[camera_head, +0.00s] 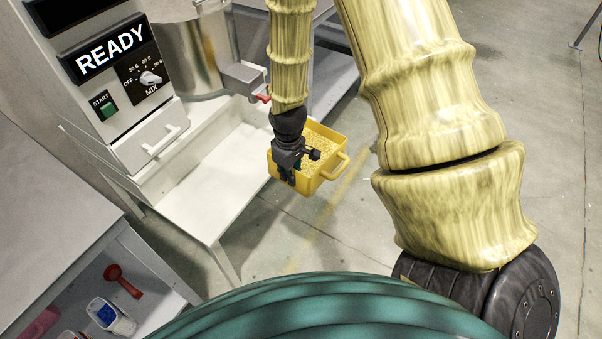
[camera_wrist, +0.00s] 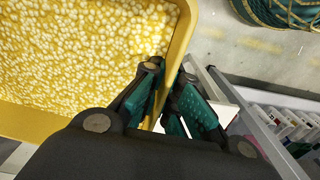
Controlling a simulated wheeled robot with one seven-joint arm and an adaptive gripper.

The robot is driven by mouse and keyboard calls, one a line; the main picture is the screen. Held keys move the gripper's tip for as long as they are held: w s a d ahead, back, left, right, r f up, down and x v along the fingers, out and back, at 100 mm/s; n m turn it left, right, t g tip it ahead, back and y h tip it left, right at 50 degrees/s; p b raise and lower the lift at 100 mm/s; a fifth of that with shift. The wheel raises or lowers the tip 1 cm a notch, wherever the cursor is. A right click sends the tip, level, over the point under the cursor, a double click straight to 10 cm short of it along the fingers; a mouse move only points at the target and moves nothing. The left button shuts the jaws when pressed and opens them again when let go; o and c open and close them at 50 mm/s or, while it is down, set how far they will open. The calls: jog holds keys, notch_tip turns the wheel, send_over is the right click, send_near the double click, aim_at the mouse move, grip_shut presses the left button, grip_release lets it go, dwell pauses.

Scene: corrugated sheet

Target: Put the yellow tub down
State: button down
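The yellow tub (camera_head: 331,172) is full of pale yellow granules and has a handle on its right side. It hangs beside the right edge of the white bench, seemingly in the air over the floor. My gripper (camera_head: 288,178) is at the tub's near left wall. In the wrist view, the fingers of my gripper (camera_wrist: 168,76) straddle the rim of the tub (camera_wrist: 181,42), one inside and one outside, closed on the wall. The tub's underside is hidden.
The white bench (camera_head: 205,205) has clear room left of the tub. Behind it stand a machine panel (camera_head: 110,60) reading READY and a metal vessel (camera_head: 187,55) with a red-handled outlet (camera_head: 263,98). A shelf at lower left holds a red tool (camera_head: 124,280) and a white device (camera_head: 110,316).

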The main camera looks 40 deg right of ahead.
jog(key=w+a+r+m, duration=0.1)
jog(key=w+a+r, duration=0.3)
jog(key=a+r, duration=0.2)
jog(key=w+a+r+m, duration=0.2)
jog(key=w+a+r, duration=0.1)
jog(key=a+r, duration=0.3)
jog(key=shift+w+a+r, duration=0.35)
jog(key=shift+a+r, duration=0.05)
jog(key=shift+a, duration=0.85)
